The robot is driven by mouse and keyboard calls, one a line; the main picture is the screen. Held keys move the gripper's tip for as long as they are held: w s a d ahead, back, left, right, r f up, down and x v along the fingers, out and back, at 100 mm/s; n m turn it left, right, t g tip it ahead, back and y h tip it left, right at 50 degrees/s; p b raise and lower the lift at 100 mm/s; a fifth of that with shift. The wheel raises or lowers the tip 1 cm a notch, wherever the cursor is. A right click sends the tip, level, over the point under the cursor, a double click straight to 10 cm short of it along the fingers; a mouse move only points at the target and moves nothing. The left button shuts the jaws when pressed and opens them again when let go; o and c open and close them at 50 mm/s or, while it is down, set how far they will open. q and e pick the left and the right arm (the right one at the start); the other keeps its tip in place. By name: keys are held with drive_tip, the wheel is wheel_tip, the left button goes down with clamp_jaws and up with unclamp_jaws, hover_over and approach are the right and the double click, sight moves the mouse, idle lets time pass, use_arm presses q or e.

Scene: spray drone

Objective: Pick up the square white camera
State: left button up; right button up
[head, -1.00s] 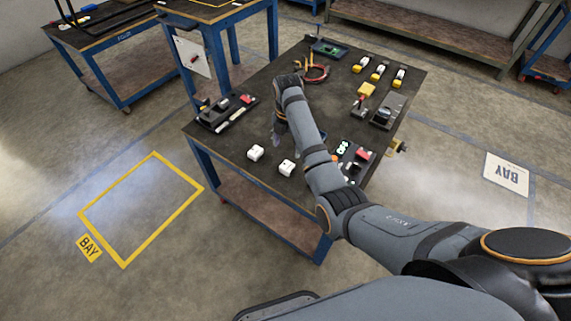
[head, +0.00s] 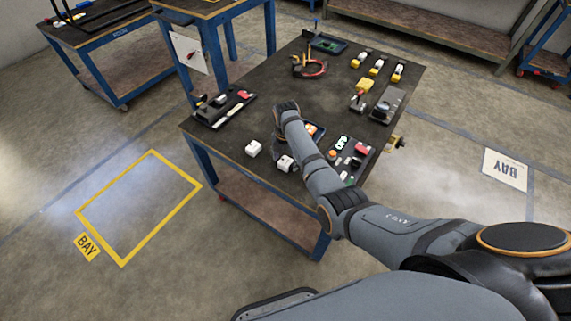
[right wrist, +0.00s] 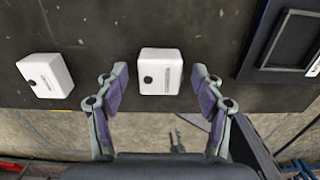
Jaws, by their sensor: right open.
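Two similar white boxes, each with a dark round spot, sit near the table's front edge. One white camera (right wrist: 160,70) looks nearly square and has a small dark-lined label; it also shows in the head view (head: 287,164). The other white box (right wrist: 45,75), turned slightly, is to its left, and is in the head view too (head: 253,148). I cannot tell for sure which is the named one. My right gripper (right wrist: 160,88) is open, its fingers on either side of the near-square box, with gaps left and right. My left gripper is not in view.
The dark tabletop (head: 235,150) holds a tray of small parts (head: 352,158) right of the boxes, a black tray (head: 222,108) at left, and a red-handled tool (head: 312,68) farther back. The table's middle is largely clear.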

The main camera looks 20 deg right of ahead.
sight(285, 161)
drive_tip(key=c, duration=1.3)
drive_tip(key=shift+r, duration=0.15)
wheel_tip(285, 161, up, 3)
drive_tip(key=shift+w+p, duration=0.1)
drive_tip(key=shift+p, duration=0.3)
drive_tip(key=s+d+r+p, duration=0.1)
drive_tip(key=s+d+r, duration=0.1)
drive_tip(key=s+r, duration=0.1)
drive_tip(key=s+d+r+p, duration=0.2)
drive_tip(key=s+d+r, duration=0.1)
drive_tip(key=s, duration=0.2)
drive_tip(key=s+d+r+p, duration=0.1)
drive_tip(key=s+d+r, duration=0.2)
drive_tip(key=r, duration=0.1)
drive_tip(key=shift+s+p, duration=0.3)
drive_tip(key=shift+s, duration=0.1)
